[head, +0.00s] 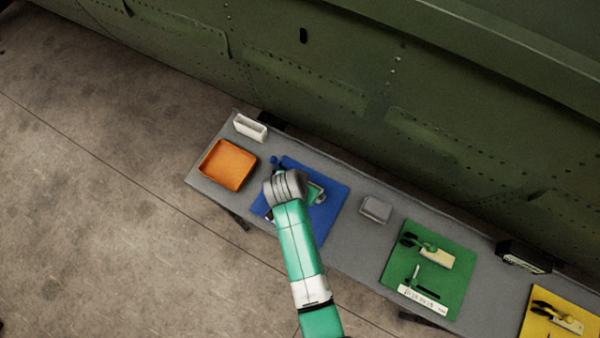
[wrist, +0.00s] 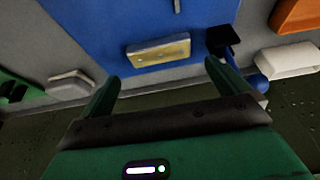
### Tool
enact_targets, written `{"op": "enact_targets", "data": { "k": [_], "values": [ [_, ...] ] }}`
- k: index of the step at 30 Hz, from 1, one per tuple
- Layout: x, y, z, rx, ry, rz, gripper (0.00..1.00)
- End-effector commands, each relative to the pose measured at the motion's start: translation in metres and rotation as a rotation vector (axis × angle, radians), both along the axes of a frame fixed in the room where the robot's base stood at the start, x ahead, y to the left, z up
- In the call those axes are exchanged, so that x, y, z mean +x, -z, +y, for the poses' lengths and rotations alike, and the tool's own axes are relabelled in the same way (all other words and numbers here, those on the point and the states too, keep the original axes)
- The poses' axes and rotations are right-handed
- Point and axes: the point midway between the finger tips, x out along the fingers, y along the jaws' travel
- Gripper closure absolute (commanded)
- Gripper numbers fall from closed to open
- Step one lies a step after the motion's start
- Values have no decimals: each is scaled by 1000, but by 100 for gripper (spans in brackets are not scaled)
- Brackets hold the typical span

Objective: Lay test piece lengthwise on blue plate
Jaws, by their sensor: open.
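The blue plate (head: 327,222) lies on the grey bench under my arm, and it fills the top middle of the wrist view (wrist: 100,28). A small tan block with dark spots (wrist: 158,50), which looks like the test piece, lies on the blue plate near its edge. My gripper (wrist: 161,73) is open and empty, its two green fingers apart. In the wrist view the block shows just beyond and between the fingertips, not gripped. In the head view my wrist hides much of the plate's middle and most of what lies there.
A black-headed tool (wrist: 222,40) lies beside the block, close to one finger. An orange tray (head: 228,165) and a white bin (head: 250,127) stand left of the plate. A grey box (head: 376,209) and a green mat with tools (head: 455,275) are right. The green fuselage runs behind.

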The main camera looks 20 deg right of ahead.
Motion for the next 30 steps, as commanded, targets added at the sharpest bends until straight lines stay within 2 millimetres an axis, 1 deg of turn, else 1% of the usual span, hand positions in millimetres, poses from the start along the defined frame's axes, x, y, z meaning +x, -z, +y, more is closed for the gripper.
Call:
{"op": "enact_targets", "data": {
  "k": [1,3,6,9,12,21,23,25,26,27,29,30],
  "values": [
    [-3,-13,4,0,-1,-2,0],
    [-7,-28,9,0,-1,-3,0],
    [-11,-44,14,0,0,-1,0],
    [-14,-54,17,0,0,0,0],
    [-15,-58,19,0,0,0,0],
    [-15,-59,19,0,0,0,0],
    [-9,-66,20,-3,-13,-23,0],
    [13,-96,23,-14,-66,-108,0],
    [28,-118,26,-24,-101,-166,0],
    [48,-155,30,-43,-158,-262,0],
    [77,-221,40,-87,-257,-428,0],
    [90,-269,48,-126,-320,-540,0]
  ]
}}
